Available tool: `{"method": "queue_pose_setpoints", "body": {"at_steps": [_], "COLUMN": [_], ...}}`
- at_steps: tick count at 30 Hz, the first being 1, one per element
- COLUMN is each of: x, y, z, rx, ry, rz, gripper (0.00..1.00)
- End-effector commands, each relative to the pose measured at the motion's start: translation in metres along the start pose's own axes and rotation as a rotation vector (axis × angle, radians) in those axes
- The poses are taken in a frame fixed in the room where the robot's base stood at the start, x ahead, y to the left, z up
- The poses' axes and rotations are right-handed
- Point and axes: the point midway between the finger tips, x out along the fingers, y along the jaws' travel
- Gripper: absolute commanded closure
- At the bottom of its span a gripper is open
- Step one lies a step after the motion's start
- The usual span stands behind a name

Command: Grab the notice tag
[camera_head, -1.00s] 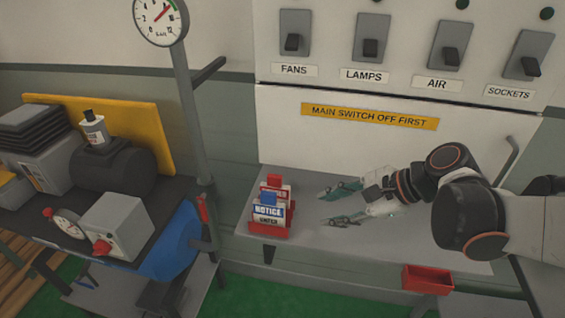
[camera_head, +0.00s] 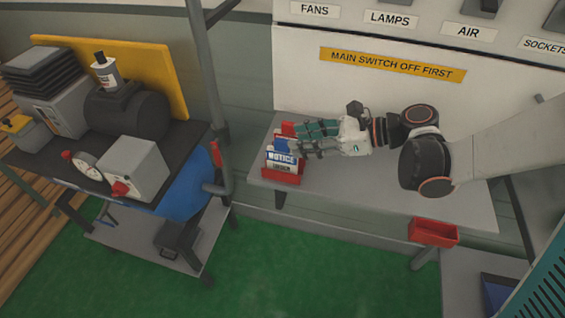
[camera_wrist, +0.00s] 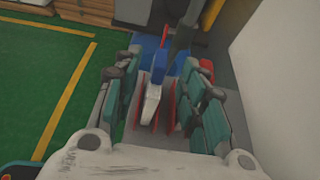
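The notice tag (camera_head: 282,159) is white and blue with the word NOTICE and a blue top. It stands upright in a small red holder (camera_head: 284,178) at the left end of the grey shelf. My gripper (camera_head: 295,139) reaches in from the right, its fingers at the tag's top. In the wrist view, the tag's blue top (camera_wrist: 158,68) and white edge lie between the two spread fingers of my gripper (camera_wrist: 163,72), with a gap on each side. A second, red-topped tag (camera_head: 287,129) is behind it, partly hidden by my fingers.
The grey shelf (camera_head: 350,190) is bare right of the holder. A red bin (camera_head: 433,232) hangs at its front edge. A grey post (camera_head: 212,100) stands left of the holder, beside a cart with a motor and gauge (camera_head: 82,168). The white panel wall is behind.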

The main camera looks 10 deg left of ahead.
Motion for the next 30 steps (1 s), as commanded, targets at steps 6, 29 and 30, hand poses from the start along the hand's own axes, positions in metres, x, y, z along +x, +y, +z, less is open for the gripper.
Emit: {"method": "queue_pose_setpoints", "body": {"at_steps": [6, 29, 30], "x": [0.013, 0.062, 0.062], "y": [0.0, -0.002, -0.002], "z": [-0.001, -0.003, -0.003], "rx": [0.0, 0.0, 0.0], "ry": [0.0, 0.001, 0.001], "rz": [0.0, -0.002, -0.002], "gripper": [0.62, 0.87, 0.96]}}
